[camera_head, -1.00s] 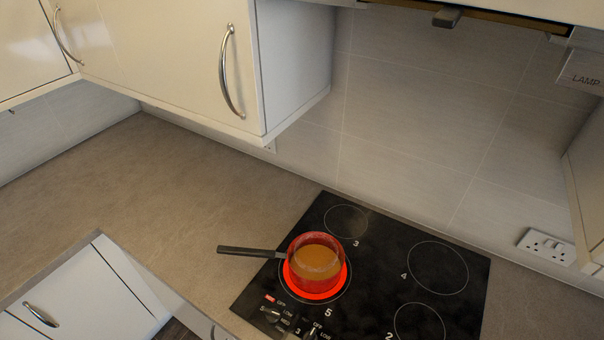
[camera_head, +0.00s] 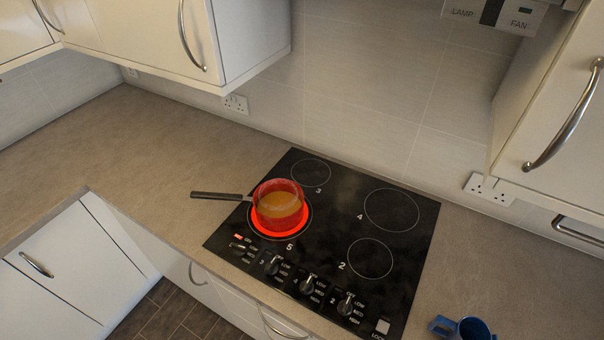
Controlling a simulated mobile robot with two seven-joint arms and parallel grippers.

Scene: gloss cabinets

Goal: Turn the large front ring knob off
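The black hob (camera_head: 335,215) lies in the worktop with its knobs along the front edge. The large front ring, marked 5, glows red (camera_head: 262,228) under a red pot (camera_head: 279,205) of yellow-brown liquid. The knob at the left end of the row (camera_head: 240,246) sits just in front of this ring, beside a small lit red mark (camera_head: 239,237); its exact setting is too small to read. Further knobs for rings 3 (camera_head: 273,264), 4 (camera_head: 308,284) and 2 (camera_head: 347,304) follow to the right. Neither of my grippers is in view.
The pot's dark handle (camera_head: 217,195) points left over the worktop (camera_head: 150,150), which is clear there. A blue mug (camera_head: 470,330) stands right of the hob at the bottom edge. A lock switch (camera_head: 382,326) is at the hob's front right. Wall cabinets hang above.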

